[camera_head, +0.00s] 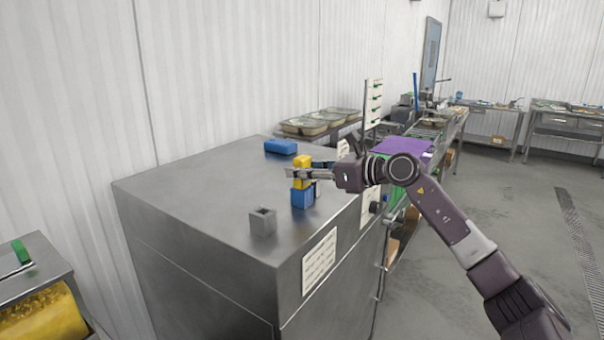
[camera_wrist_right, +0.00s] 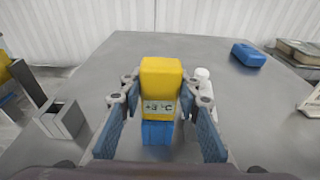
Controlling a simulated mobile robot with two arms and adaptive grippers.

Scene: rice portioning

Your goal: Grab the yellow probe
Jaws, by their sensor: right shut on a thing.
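The yellow probe (camera_head: 303,162) stands upright over a blue block-like holder (camera_head: 302,197) on the steel cabinet top. In the right wrist view the probe (camera_wrist_right: 161,76) shows a small display reading about +3 °C, with the blue holder (camera_wrist_right: 157,134) below it. My right gripper (camera_head: 298,173) reaches in from the right and is shut on the probe, with one finger on each side of it. I cannot tell whether the probe's lower end is inside the holder. My left gripper is not in view.
A grey open-topped box (camera_head: 263,222) stands nearer the cabinet's front. A blue box (camera_head: 281,147) lies farther back. A small white bottle (camera_wrist_right: 203,76) stands close to the right finger. Food trays (camera_head: 305,126) lie beyond the cabinet (camera_head: 190,195). The left cabinet top is clear.

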